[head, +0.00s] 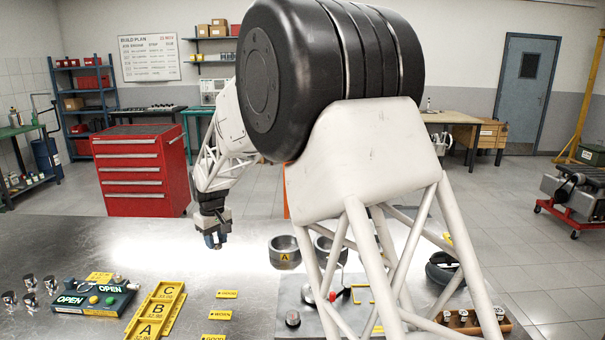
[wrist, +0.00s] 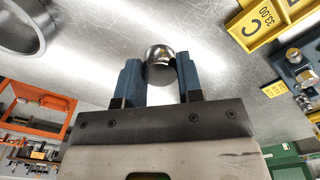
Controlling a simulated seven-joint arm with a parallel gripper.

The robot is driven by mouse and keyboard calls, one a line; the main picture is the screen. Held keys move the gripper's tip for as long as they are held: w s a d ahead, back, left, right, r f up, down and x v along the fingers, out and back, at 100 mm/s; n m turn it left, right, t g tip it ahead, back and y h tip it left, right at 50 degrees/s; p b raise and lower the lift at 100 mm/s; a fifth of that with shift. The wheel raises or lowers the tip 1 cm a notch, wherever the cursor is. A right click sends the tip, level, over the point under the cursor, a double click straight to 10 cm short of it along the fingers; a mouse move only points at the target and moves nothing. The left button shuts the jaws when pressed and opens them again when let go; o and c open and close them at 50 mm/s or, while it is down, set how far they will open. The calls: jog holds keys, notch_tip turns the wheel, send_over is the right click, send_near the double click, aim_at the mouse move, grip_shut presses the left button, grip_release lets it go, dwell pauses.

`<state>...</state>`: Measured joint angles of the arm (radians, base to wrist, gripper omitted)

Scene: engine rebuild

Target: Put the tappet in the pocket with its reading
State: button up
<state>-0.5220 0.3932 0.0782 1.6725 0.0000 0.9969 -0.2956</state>
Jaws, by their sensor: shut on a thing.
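My gripper (head: 215,241) is above the steel bench at left centre in the head view. In the wrist view its blue fingers (wrist: 160,80) are shut on a shiny round steel tappet (wrist: 160,57), which sticks out past the fingertips. The yellow pocket tray (head: 155,311) lies on the bench below and left of my gripper, marked C, B and A with small readings. C seems to read 33.00; the other figures are too small to be sure of. The tray's C end also shows at top right in the wrist view (wrist: 251,33).
A dark device (head: 95,298) with OPEN signs and buttons is left of the tray, with several small metal parts (head: 30,283) beyond it. Yellow tags (head: 219,314) lie to the right. A metal cup (head: 285,254) marked A stands further right. Bare bench lies between.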

jog(key=w+d+r+m, duration=0.1)
jog(key=w+d+m, duration=0.2)
jog(key=d, duration=1.1)
jog(key=w+d+r+m, duration=0.2)
jog(key=w+d+m, duration=0.1)
jog(key=d, duration=1.2)
jog(key=w+d+r+m, duration=0.1)
jog(key=w+d+m, duration=0.2)
jog(key=d, duration=1.2)
jog(key=shift+r, duration=0.3)
jog(key=shift+w+a, duration=0.1)
jog(key=shift+a, duration=0.05)
jog(key=s+a+f+n, duration=0.1)
jog(key=s+a+n, duration=0.1)
jog(key=a, duration=0.5)
jog(key=s+a+f+n, duration=0.1)
jog(key=s+a+n, duration=0.1)
jog(key=a, duration=0.5)
jog(key=s+a+f+n, duration=0.2)
jog(key=s+a+n, duration=0.4)
jog(key=s+a, duration=0.7)
jog(key=s+a+f+n, duration=0.3)
jog(key=s+a+n, duration=0.2)
jog(key=s+a, duration=0.8)
jog(key=a, duration=0.7)
jog(key=shift+s+f+n, duration=0.2)
jog(key=shift+f+n, duration=0.15)
jog(key=shift+n, duration=0.05)
jog(key=shift+w+a, duration=0.1)
jog(key=shift+a, duration=0.1)
